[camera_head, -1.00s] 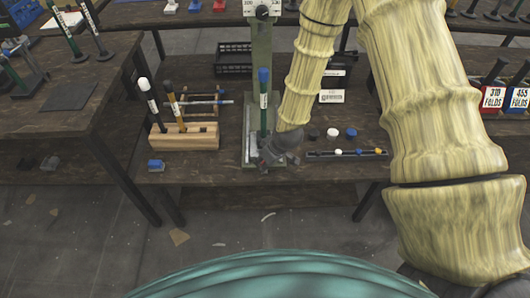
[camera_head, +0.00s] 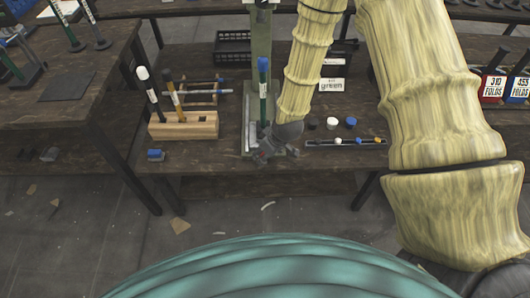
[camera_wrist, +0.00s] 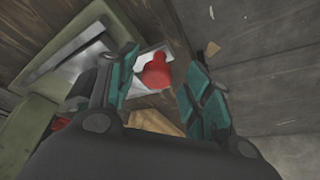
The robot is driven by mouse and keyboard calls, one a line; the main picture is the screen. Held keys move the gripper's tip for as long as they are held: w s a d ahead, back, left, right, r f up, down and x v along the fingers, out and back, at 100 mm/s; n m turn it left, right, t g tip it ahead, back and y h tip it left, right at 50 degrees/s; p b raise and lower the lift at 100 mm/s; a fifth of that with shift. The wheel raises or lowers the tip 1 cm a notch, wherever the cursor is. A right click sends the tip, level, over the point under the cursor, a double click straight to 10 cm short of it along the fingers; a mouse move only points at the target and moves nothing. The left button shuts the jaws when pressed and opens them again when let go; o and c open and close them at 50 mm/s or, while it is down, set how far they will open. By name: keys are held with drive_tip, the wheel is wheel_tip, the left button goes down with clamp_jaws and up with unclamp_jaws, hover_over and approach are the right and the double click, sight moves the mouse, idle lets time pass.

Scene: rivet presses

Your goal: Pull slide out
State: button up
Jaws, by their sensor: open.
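The green rivet press (camera_head: 261,45) stands on the bench, with a pale metal base (camera_head: 250,115) and a blue-capped lever (camera_head: 263,75). My gripper (camera_head: 268,153) is low at the front of the press base. In the wrist view, a red knob (camera_wrist: 155,74) shows at a bright metal slide (camera_wrist: 146,57). My gripper (camera_wrist: 160,90) is open, with its teal fingers on either side of the knob. I cannot tell whether either finger touches it. In the head view, my arm and gripper hide the knob.
A wooden block (camera_head: 202,126) holding two tools stands left of the press. A small blue item (camera_head: 155,155) lies near the bench's front edge. Several caps and a dark strip (camera_head: 345,142) lie to the right. Open floor (camera_head: 230,215) lies before the bench.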

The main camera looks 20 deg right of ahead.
drive_tip(key=shift+r, duration=0.1)
drive_tip(key=v, duration=1.1)
drive_tip(key=shift+s+r, duration=0.2)
drive_tip(key=shift+r, duration=0.15)
drive_tip(key=s+f+m+g+p, duration=0.1)
drive_tip(key=s+f, duration=0.3)
drive_tip(key=s, duration=0.5)
drive_tip(key=s+d+f+m+g+h+p, duration=0.1)
drive_tip(key=s+f+m+p, duration=0.2)
drive_tip(key=s, duration=0.6)
drive_tip(key=s+d+f+m+g+h+p, duration=0.1)
drive_tip(key=s+f+p, duration=0.3)
drive_tip(key=s, duration=0.6)
wheel_tip(320, 180, down, 3)
drive_tip(key=shift+r+m+g, duration=0.2)
drive_tip(key=shift+m+g, duration=0.2)
drive_tip(key=shift+m, duration=0.2)
